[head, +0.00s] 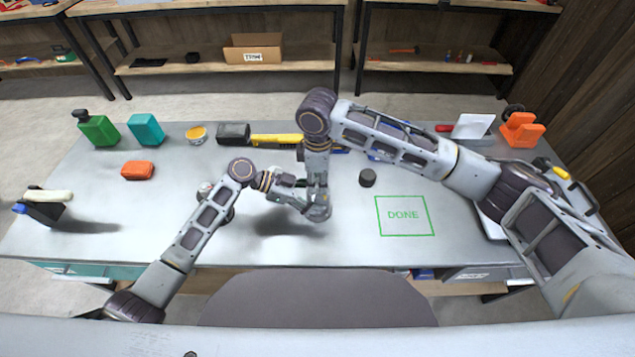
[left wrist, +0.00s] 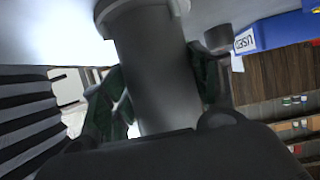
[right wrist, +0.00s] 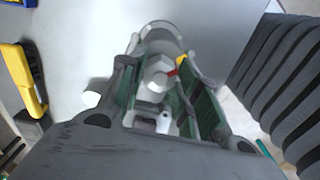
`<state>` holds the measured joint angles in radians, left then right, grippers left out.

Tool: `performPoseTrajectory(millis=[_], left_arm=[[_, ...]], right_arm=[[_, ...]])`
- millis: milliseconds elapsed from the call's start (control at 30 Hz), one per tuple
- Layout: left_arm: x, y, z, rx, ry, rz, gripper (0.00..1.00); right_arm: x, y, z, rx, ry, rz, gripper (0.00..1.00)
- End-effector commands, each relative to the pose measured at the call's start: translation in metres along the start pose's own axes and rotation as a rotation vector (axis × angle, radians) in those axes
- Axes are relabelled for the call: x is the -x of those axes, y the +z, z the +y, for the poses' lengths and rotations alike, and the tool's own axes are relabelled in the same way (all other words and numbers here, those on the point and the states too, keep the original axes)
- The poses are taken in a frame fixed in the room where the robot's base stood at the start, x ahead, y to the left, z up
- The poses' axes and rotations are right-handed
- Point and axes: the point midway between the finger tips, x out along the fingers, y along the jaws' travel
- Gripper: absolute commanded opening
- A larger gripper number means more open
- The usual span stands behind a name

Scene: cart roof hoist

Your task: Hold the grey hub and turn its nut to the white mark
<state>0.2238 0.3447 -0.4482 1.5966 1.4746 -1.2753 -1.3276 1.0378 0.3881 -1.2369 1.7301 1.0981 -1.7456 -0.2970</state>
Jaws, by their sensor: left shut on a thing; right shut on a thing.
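The grey hub (left wrist: 158,70) is a thick grey cylinder with a wider rim. It lies between the fingers of my left gripper (left wrist: 155,95) in the left wrist view, and that gripper is shut on it. The silver six-sided nut (right wrist: 156,76) shows between the green-lined fingers of my right gripper (right wrist: 163,100), which is shut on it. A red mark and a yellow mark show beside the nut; I cannot make out the white mark for certain. In the head view my left gripper (head: 298,192) and right gripper (head: 317,208) meet above the table and hide most of the hub.
The grey table (head: 110,205) has a green DONE square (head: 404,215) at right. A dark round piece (head: 368,177) stands left of it. Green and teal containers, an orange block (head: 138,170) and a yellow tool (head: 275,140) lie around the back and left.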

Motion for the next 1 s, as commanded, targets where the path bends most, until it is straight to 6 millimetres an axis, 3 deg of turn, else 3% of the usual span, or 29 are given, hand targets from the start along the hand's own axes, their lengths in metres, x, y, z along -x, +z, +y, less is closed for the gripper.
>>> performPoseTrajectory(millis=[567, 1000], left_arm=[[-0.0001, 0.0006, 0.0003, 0.001, 0.001, -0.001, 0.37], [-0.0001, 0.0005, 0.0003, 0.001, 0.001, -0.001, 0.37]], right_arm=[[-0.0003, 0.0003, 0.0002, -0.193, 0.0, 0.0, 0.14], [-0.0005, 0.0002, 0.0001, -0.22, 0.0, 0.0, 0.14]])
